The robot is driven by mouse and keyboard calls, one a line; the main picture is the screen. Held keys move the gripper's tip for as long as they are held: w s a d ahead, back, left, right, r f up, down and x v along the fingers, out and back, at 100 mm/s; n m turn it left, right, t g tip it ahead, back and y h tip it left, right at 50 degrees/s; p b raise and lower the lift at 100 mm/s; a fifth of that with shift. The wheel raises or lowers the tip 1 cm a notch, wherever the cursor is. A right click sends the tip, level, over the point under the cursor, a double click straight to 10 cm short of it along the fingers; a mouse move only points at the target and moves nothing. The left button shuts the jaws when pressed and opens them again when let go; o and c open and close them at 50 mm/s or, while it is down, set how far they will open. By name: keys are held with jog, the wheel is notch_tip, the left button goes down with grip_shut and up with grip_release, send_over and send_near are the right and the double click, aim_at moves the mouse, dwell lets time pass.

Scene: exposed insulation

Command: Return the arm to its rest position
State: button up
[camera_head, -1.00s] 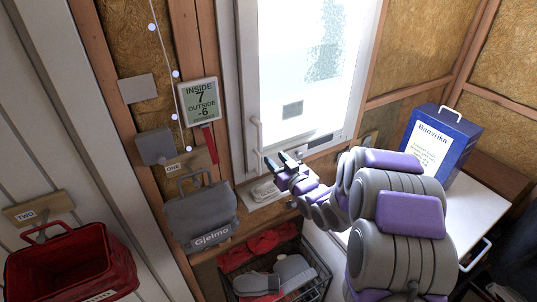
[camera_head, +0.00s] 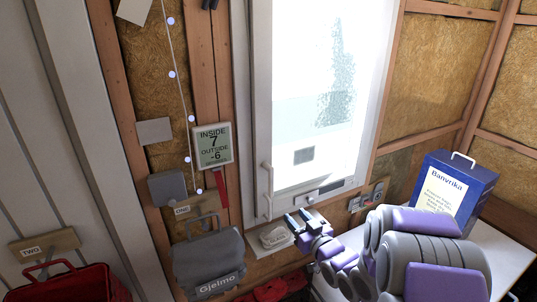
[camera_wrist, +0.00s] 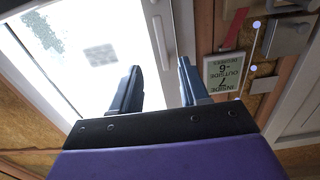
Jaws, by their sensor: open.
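My gripper (camera_head: 297,219) is at the end of my grey and purple arm, in the lower right half of the head view. Its two dark fingers stand apart with nothing between them. In the wrist view my gripper (camera_wrist: 158,92) also shows open and empty, with the window (camera_wrist: 85,50) behind the left finger. The wrist view is turned over, so the display's text reads upside down.
A display (camera_head: 213,146) hangs left of the window (camera_head: 318,100). Below it hangs a grey Gjelmo bag (camera_head: 208,262). A blue Banvrika box (camera_head: 455,188) stands on a white table (camera_head: 505,262) at right, beside my arm.

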jog(key=s+d+f+m+g+h+b, duration=0.1)
jog(key=s+d+f+g+h+b, duration=0.3)
jog(key=s, duration=0.3)
jog(key=s+d+f+m+g+h+b, duration=0.25)
jog(key=s+f+g+h+b, duration=0.2)
jog(key=s+f, duration=0.25)
jog(key=s+a+f+g+b, duration=0.1)
jog(key=s+a+g+b, duration=0.1)
jog(key=s, duration=0.8)
jog(key=s+a+f+g+y+b, duration=0.1)
jog(key=s+a+g+b, duration=0.1)
jog(key=s, duration=0.8)
jog(key=s+a+f+g+y+b, duration=0.1)
jog(key=s+g+b, duration=0.3)
jog(key=s, duration=0.6)
jog(key=shift+s+a+m+g, duration=0.35)
jog(key=shift+a+m+g, duration=0.1)
jog(key=shift+a+g, duration=0.5)
